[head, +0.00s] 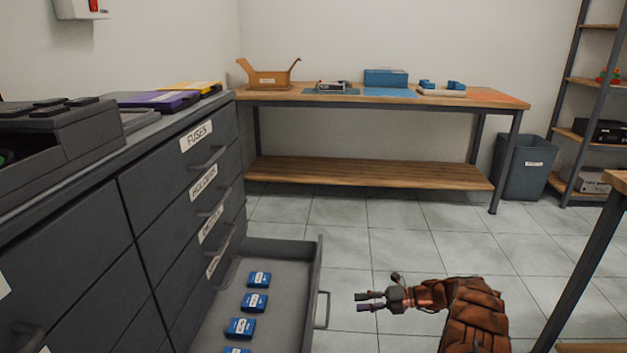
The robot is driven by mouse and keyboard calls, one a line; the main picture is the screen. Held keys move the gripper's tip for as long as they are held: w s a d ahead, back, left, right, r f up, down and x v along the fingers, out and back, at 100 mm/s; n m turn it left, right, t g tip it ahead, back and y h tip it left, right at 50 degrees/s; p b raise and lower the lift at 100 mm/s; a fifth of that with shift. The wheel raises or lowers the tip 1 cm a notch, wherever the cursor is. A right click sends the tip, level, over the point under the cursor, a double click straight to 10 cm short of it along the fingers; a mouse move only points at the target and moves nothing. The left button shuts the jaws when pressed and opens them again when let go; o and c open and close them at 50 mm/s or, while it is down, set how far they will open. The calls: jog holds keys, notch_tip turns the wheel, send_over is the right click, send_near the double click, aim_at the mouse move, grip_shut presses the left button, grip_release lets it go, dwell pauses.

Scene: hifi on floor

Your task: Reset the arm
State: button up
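My gripper (363,301) is at the lower middle of the head view, out in front of my orange-brown arm. It points left toward the open bottom drawer (322,258) of the grey cabinet. Its two dark fingers stand apart with a small gap, and I see nothing held between them. The gripper is just right of the drawer's handle (322,310) in the picture; whether they touch is hard to tell.
Several blue boxes (255,302) lie in the open drawer. The grey cabinet (180,180) fills the left side. A workbench (375,174) stands at the back, with a grey bin (525,168) and a shelf rack (590,135) to its right. The tiled floor between is clear.

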jog(key=s+a+r+n+g+h+p, duration=0.1)
jog(key=s+a+r+n+p, duration=0.15)
jog(key=r, duration=0.45)
jog(key=s+a+r+n+g+p, duration=0.1)
jog(key=a+r+n+p, duration=0.2)
jog(key=r, duration=0.4)
jog(key=s+a+r+n+g+h+p, duration=0.1)
jog(key=s+a+r+n+p, duration=0.15)
jog(key=r, duration=0.55)
jog(key=s+a+r+n+g+h+p, duration=0.1)
jog(key=s+a+r+n+p, duration=0.15)
jog(key=s+r+n, duration=0.35)
jog(key=s+a+r+n+g+h+p, duration=0.1)
jog(key=s+a+r+n+h+p, duration=0.25)
jog(key=r, duration=0.55)
jog(key=s+d+r+n+h+p, duration=0.3)
jog(key=s+r+n+p, duration=0.3)
jog(key=s, duration=0.6)
jog(key=s+d+r+n+h+p, duration=0.3)
jog(key=s+d+r+n+p, duration=0.2)
jog(key=s, duration=0.7)
jog(key=s+d+r+n+t+h+p, duration=0.1)
jog(key=s+d+r+n+h+p, duration=0.2)
jog(key=s+r, duration=0.7)
jog(key=s+d+n+p, duration=0.2)
jog(key=n+p, duration=0.2)
jog(key=n, duration=0.1)
jog(key=shift+r+n, duration=0.1)
jog(key=shift+n, duration=0.25)
